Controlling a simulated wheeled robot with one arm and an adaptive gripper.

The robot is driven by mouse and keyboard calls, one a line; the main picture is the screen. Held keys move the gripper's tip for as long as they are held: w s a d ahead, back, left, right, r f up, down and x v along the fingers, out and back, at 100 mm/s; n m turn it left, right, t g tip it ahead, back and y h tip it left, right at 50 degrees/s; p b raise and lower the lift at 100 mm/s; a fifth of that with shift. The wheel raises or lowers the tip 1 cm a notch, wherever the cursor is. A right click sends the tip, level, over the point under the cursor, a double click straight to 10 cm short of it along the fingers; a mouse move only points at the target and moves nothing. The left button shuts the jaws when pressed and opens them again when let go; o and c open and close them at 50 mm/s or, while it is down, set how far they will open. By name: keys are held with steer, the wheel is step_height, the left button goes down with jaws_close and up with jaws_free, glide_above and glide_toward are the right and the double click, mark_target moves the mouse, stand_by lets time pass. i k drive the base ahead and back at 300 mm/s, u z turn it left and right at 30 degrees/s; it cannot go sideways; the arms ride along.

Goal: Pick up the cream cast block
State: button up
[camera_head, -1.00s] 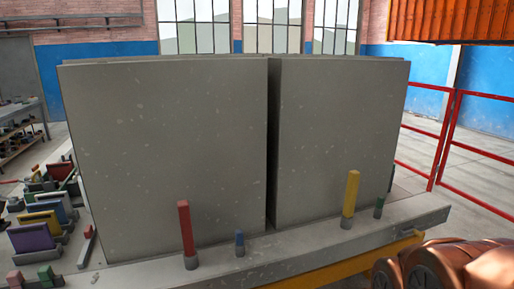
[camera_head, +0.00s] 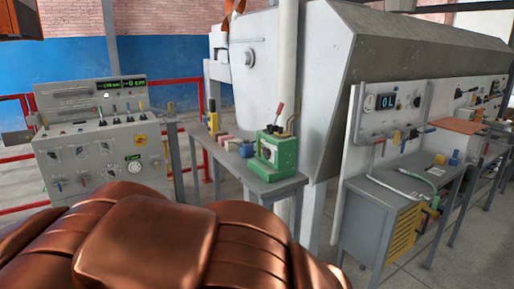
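Several small blocks sit in a row on a grey side table (camera_head: 262,188) near the middle of the view. A pinkish block (camera_head: 230,143) and a blue block (camera_head: 246,150) are among them. They are small, and I cannot tell whether one of them is the cream cast block. My copper-coloured arm (camera_head: 150,240) fills the lower left of the view and stands in front of the floor there. My gripper is not in view.
A green box with a red lever (camera_head: 277,152) stands on the side table. A grey control console (camera_head: 100,150) is at left, before red railings. A large grey machine (camera_head: 285,65) rises behind. A workbench (camera_head: 400,195) stands at right. Floor shows at the lower right.

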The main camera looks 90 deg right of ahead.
mark_target(229, 147)
steer(key=z, duration=2)
steer(key=i, duration=1)
steer(key=u, duration=0.55)
steer(key=i, duration=1.45)
steer(key=z, duration=0.55)
